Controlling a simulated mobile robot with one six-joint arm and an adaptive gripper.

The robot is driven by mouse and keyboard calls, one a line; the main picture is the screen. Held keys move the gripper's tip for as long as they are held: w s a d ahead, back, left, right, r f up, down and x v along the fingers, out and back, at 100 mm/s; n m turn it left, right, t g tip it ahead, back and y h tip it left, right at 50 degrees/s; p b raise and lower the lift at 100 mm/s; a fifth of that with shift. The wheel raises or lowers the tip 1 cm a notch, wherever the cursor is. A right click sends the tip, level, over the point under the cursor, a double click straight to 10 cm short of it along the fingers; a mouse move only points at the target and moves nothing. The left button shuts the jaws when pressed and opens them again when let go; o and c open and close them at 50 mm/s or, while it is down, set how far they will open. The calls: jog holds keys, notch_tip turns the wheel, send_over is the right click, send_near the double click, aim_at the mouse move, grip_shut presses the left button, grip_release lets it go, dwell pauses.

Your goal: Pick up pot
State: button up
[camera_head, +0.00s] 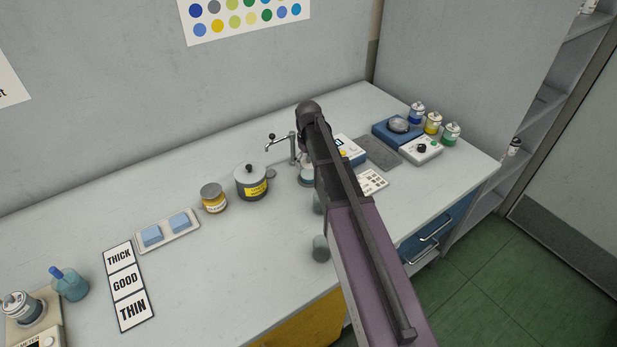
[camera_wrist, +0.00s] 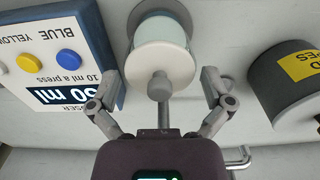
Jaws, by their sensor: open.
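A round pot (camera_wrist: 176,62) with a whitish disc-shaped face and a pale teal, glassy body shows in the wrist view. A grey knob-like piece stands in front of its face. In the head view a pale teal pot (camera_head: 306,177) shows just left of my arm, which partly hides it. My gripper (camera_wrist: 160,78) is open. Its two fingers stand on either side of the pot's lower face in the picture, with gaps between. I cannot tell how far the pot is from them in depth. My arm hides the gripper in the head view.
A dispenser box (camera_wrist: 62,50) stands close left of my fingers in the wrist view. A grey lidded wipes bin (camera_head: 251,184) stands left of the pot, with a tap (camera_head: 291,147) behind. A yellow-labelled jar (camera_head: 214,198) is further left.

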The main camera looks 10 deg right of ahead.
jog(key=shift+f+b, duration=0.95)
jog(key=shift+f, duration=0.3)
jog(key=c, duration=1)
